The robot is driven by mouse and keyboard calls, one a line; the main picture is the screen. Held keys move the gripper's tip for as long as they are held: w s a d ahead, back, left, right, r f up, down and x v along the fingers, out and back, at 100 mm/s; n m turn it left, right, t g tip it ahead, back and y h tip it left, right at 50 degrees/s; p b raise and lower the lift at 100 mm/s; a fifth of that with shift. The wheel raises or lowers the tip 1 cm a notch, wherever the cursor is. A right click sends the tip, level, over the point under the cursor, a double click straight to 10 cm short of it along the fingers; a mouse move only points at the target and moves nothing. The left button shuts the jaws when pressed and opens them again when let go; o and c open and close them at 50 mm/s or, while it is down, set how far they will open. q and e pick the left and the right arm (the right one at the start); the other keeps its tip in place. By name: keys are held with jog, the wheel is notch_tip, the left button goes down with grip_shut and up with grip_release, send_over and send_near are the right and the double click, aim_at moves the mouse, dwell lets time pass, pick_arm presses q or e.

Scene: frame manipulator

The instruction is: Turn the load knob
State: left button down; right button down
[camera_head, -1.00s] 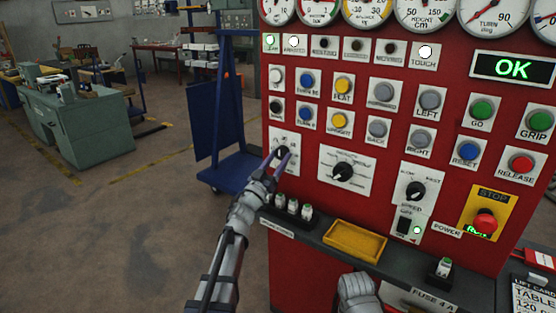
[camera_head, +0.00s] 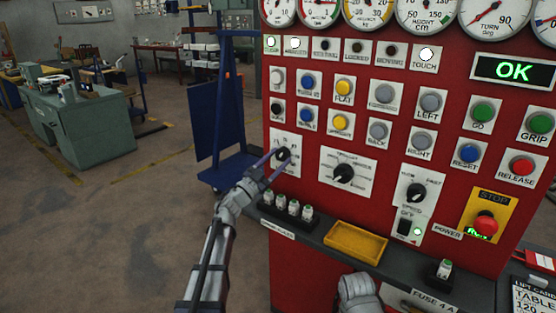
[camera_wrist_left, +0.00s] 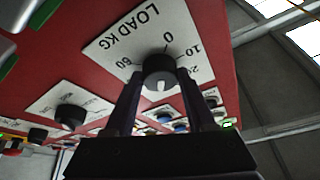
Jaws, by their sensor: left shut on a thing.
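The load knob (camera_head: 283,154) is a black round knob on a white plate at the left of the red panel. In the left wrist view the same knob (camera_wrist_left: 160,65) sits on its plate (camera_wrist_left: 118,45) marked LOAD KG, with 0, 10 and 60 readable. A white mark shows on the knob's face, at the side away from the 0. My left gripper (camera_head: 274,158) is shut on the knob, one dark finger on each side; its fingers also show in the left wrist view (camera_wrist_left: 160,84). Of my right arm only a grey part shows at the bottom; its jaws are hidden.
Another black knob (camera_head: 344,173) stands right of the load knob, with the speed knob (camera_head: 416,193) beyond it. Several fuses (camera_head: 287,207) and a yellow tray (camera_head: 355,241) are on the ledge below. A red stop button (camera_head: 485,223) is at the right.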

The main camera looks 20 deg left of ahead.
pick_arm(q)
jog(key=m, duration=0.2)
jog(key=m+g+h+p, duration=0.1)
jog(key=m, duration=0.1)
jog(key=m+g+h+p, duration=0.1)
jog(key=m, duration=0.1)
jog(key=shift+w+a+r, duration=0.15)
jog(key=shift+a+r, duration=0.1)
jog(key=shift+r, duration=0.1)
jog(key=shift+m+g+h+p, duration=0.3)
jog(key=shift+m+g+p, duration=0.8)
jog(key=shift+m, duration=1.2)
jog(key=shift+f, duration=0.1)
jog(key=shift+c, duration=1.2)
grip_release()
jog(key=b+v, duration=0.1)
jog(key=v, duration=0.7)
